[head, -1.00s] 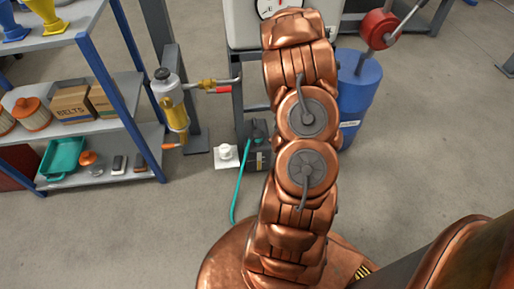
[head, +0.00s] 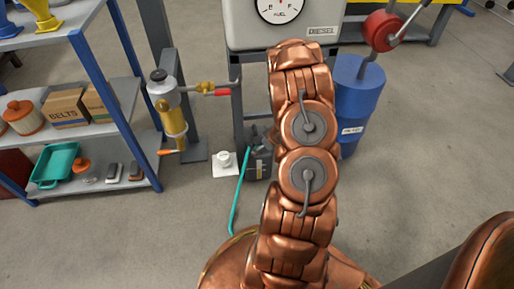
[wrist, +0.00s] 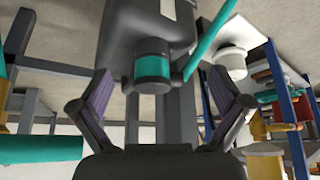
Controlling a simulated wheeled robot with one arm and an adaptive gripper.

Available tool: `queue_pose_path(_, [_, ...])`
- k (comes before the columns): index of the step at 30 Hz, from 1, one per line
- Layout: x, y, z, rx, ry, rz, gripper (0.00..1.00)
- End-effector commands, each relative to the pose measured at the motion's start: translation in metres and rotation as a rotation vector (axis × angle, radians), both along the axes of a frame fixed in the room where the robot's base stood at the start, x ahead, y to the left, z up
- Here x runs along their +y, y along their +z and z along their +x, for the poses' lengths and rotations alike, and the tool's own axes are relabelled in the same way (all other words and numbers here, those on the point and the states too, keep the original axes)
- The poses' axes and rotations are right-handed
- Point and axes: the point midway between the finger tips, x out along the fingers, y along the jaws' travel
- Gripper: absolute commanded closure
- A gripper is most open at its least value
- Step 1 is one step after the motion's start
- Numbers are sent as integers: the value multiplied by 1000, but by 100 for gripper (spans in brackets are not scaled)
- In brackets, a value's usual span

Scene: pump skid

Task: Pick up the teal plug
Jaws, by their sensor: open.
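The teal plug (wrist: 152,66) shows in the wrist view as a short cylinder with a teal band and dark ends, against the black unit (wrist: 145,28). My gripper (wrist: 161,84) is open, with one finger to each side of the plug. Nothing is held, and the plug appears ahead of the fingertips; I cannot tell the exact gap. In the head view the black unit (head: 259,163) stands on the floor, partly behind my arm.
A teal hose (head: 238,192) runs from the unit along the floor; in the wrist view it passes near the right finger. A white fitting (head: 223,159) stands just left. A blue drum (head: 358,95) is right, shelving (head: 98,80) left. The front-left floor is clear.

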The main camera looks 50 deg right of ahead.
Motion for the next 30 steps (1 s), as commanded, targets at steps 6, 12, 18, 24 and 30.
queue_pose_path(6, [-1,-1,23,0,2,0,0])
queue_pose_path(12, [-3,-3,51,0,1,-3,0])
queue_pose_path(18, [-3,-11,53,2,0,-1,0])
queue_pose_path(24, [-3,-10,53,2,0,-1,0])
queue_pose_path(30, [-3,-10,53,2,-1,0,19])
